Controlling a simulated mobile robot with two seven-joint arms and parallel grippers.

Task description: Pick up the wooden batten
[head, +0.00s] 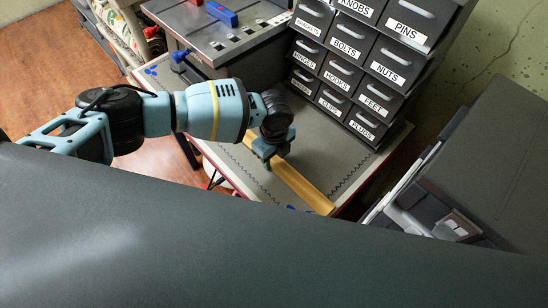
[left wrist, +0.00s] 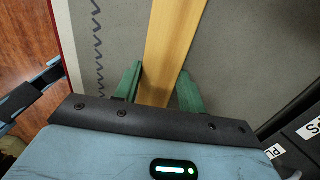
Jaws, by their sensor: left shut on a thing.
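The wooden batten (head: 305,188) is a long, light-brown strip lying slantwise on the grey worktop (head: 225,155) in the head view. In the left wrist view the batten (left wrist: 174,40) runs from the top edge down between the green fingers. My left gripper (head: 267,160) reaches down over the batten and is shut on it, with one finger on each side in the left wrist view (left wrist: 158,90). I cannot tell whether the batten is lifted off the worktop. My right gripper is not in view.
A dark labelled drawer cabinet (head: 365,60) stands at the back right of the worktop, close to the batten. A grey bench (head: 220,35) with blue items is behind my arm. A dark grey case (head: 490,150) is at right. Wood floor (head: 40,70) lies at left.

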